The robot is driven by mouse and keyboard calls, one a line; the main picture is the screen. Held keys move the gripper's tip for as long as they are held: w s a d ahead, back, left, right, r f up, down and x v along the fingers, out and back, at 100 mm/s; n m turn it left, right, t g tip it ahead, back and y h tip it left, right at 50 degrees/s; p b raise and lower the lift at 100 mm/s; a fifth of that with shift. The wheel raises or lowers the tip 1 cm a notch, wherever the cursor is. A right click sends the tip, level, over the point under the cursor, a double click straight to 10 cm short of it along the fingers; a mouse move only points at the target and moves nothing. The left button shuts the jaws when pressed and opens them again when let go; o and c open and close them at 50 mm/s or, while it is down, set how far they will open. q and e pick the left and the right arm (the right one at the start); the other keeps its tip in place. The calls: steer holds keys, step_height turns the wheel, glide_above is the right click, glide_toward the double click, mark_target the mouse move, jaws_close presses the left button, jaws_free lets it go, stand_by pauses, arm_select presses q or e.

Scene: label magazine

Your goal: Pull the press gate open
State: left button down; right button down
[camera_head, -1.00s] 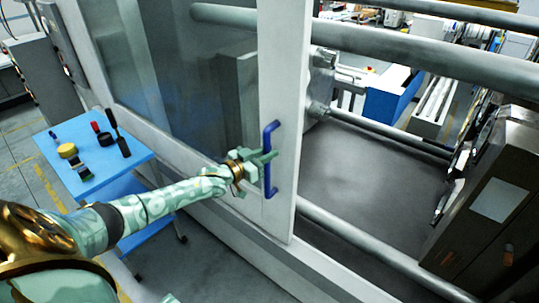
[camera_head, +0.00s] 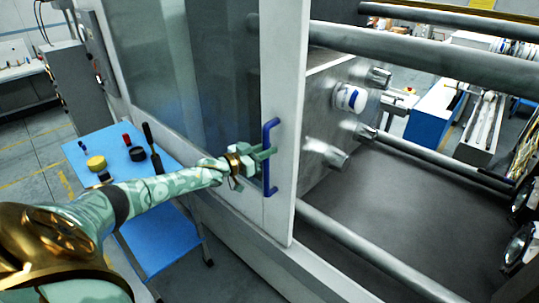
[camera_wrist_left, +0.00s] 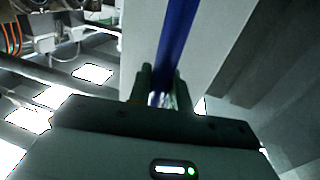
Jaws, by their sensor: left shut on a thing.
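The press gate (camera_head: 283,110) is a light grey frame with a dark see-through pane (camera_head: 190,75). A blue upright bar handle (camera_head: 266,180) is fixed near the gate's right edge. My left gripper (camera_head: 266,153) is shut on the handle at about its middle. In the left wrist view the blue handle (camera_wrist_left: 176,45) runs up from between the two fingers of my left gripper (camera_wrist_left: 163,90). To the right of the gate's edge the press interior is open to view, with a metal plate (camera_head: 330,125) just behind the edge. My right gripper is not in view.
A blue cart (camera_head: 160,248) with several small tools and jars stands at the left, below my left arm. Thick grey bars (camera_head: 430,55) cross the press at the right. A dark flat surface (camera_head: 400,205) lies between them.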

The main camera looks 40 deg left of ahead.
arm_select(q)
steer(key=shift+a, duration=0.35)
steer(key=c, duration=1.3)
jaws_free()
steer(key=shift+c, duration=0.2)
steer(key=shift+s, duration=0.1)
steer(key=p+v, duration=0.1)
steer(key=v, duration=1.5)
steer(key=shift+p, duration=0.3)
steer(key=shift+f, duration=0.1)
